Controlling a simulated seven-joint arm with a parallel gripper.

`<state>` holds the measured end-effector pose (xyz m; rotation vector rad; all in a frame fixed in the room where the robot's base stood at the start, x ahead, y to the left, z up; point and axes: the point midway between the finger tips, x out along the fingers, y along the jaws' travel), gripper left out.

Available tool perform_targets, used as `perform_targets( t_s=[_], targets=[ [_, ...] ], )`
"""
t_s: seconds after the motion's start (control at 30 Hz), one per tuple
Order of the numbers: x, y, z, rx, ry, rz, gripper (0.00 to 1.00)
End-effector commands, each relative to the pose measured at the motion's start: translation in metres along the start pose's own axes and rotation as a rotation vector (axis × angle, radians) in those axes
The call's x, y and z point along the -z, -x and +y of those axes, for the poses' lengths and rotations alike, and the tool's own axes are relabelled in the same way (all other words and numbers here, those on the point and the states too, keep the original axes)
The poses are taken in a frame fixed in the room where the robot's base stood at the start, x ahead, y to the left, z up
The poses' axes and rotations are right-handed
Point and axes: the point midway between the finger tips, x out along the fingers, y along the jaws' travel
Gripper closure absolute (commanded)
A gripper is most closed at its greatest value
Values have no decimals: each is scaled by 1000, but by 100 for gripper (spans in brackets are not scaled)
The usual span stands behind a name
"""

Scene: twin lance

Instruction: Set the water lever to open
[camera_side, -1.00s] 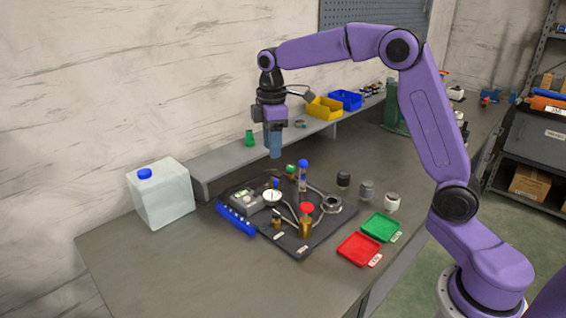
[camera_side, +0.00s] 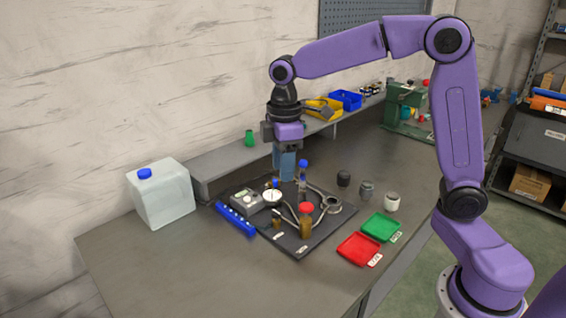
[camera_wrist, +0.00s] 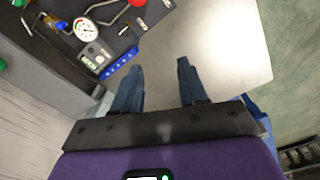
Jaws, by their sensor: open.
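A dark board (camera_side: 322,235) on the bench carries a white round gauge (camera_side: 271,196), bent pipes and brass fittings with coloured tops. A tall fitting with a blue top (camera_side: 303,164) stands at the back, and a small blue handle (camera_side: 275,182) is by the gauge; it also shows in the wrist view (camera_wrist: 60,25). A red-topped brass fitting (camera_side: 306,210) is at the front. I cannot tell which is the water lever, or its setting. My gripper (camera_side: 284,172) is open and empty, apparently above the board's back part; its two blue fingers (camera_wrist: 159,70) show apart in the wrist view.
A grey meter box (camera_side: 245,199) and a blue strip (camera_side: 236,219) are at the board's left. A white jug (camera_side: 162,195) stands further left. Red (camera_side: 359,248) and green (camera_side: 380,227) trays lie right. A raised shelf (camera_side: 228,160) runs behind. The front left bench is bare.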

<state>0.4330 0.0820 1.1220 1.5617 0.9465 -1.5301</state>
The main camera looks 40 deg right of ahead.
Motion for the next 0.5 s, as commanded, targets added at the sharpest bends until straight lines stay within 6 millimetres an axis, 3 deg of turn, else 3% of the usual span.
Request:
perform_targets(
  t_s=[0.17, 0.27, 0.37, 0.5],
  targets=[
    [0, 0, 1, -1, 2, -1, 58],
    [4, -2, 12, -12, 32, -15, 58],
    [10, -6, 38, -40, 109, -54, 58],
    [18, -14, 91, -84, 272, -149, 58]
  ],
)
